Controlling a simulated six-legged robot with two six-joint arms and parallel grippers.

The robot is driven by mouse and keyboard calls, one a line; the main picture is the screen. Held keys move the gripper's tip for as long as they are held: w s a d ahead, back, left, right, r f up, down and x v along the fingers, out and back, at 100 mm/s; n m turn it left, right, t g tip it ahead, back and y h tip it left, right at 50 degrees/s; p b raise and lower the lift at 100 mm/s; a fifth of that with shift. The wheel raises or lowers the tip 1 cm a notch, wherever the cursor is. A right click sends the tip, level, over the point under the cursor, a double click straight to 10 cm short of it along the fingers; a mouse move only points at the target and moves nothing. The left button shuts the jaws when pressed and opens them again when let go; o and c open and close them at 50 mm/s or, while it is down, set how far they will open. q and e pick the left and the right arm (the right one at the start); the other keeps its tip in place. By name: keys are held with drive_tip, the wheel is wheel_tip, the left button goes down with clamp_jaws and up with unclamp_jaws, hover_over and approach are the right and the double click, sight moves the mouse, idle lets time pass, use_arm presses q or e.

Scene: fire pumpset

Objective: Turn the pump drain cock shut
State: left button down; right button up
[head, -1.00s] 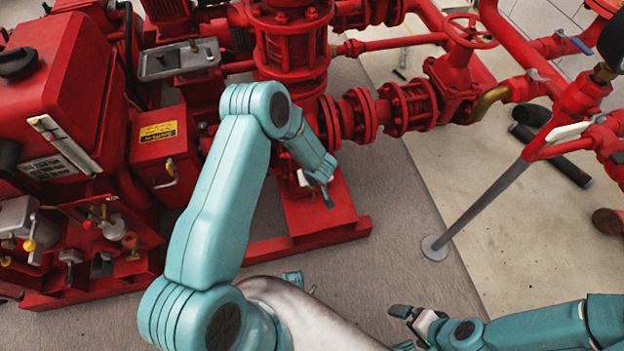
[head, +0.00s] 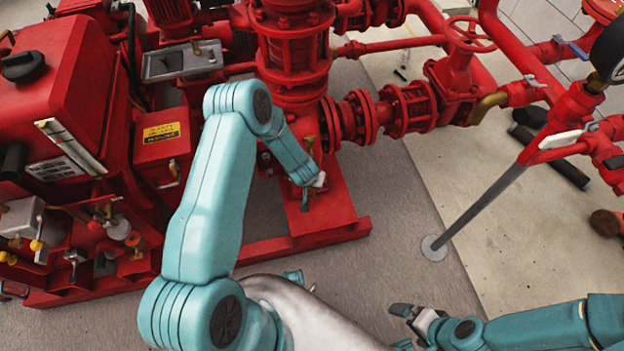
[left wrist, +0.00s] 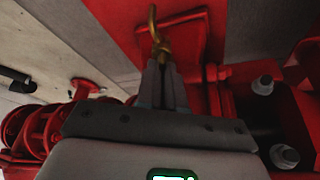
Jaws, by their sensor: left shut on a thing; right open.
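The brass drain cock (left wrist: 156,38) shows in the left wrist view, with a curved end standing out past the fingertips against a red plate. My left gripper (left wrist: 163,72) is shut on it; the fingers hide its lower part. In the head view my left gripper (head: 307,190) is low over the red base below the pump, and its own wrist hides much of the grip. My right gripper (head: 403,327) is open and empty over the floor at the lower middle.
The red pump body (head: 292,50) rises just behind my left gripper. A flanged red pipe (head: 385,112) runs right to a handwheel valve (head: 468,35). A grey support post (head: 480,212) stands at right. The grey floor between is clear.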

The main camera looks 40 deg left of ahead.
use_arm(q)
drive_tip(key=shift+a+m+h, duration=0.2)
drive_tip(key=shift+m+h, duration=0.1)
drive_tip(key=shift+m, duration=0.6)
drive_tip(key=shift+m+h, duration=0.4)
drive_tip(key=shift+m, duration=0.5)
drive_tip(key=shift+a+f+m+h+b, duration=0.15)
drive_tip(key=shift+m+h+b, duration=0.25)
drive_tip(key=shift+m+b, duration=0.7)
drive_tip(key=shift+m+h+b, duration=0.3)
drive_tip(key=shift+m+b, duration=0.4)
drive_tip(key=shift+m, duration=0.1)
drive_tip(key=shift+r, duration=0.2)
drive_tip(key=c, duration=1.3)
unclamp_jaws()
drive_tip(key=shift+o, duration=0.2)
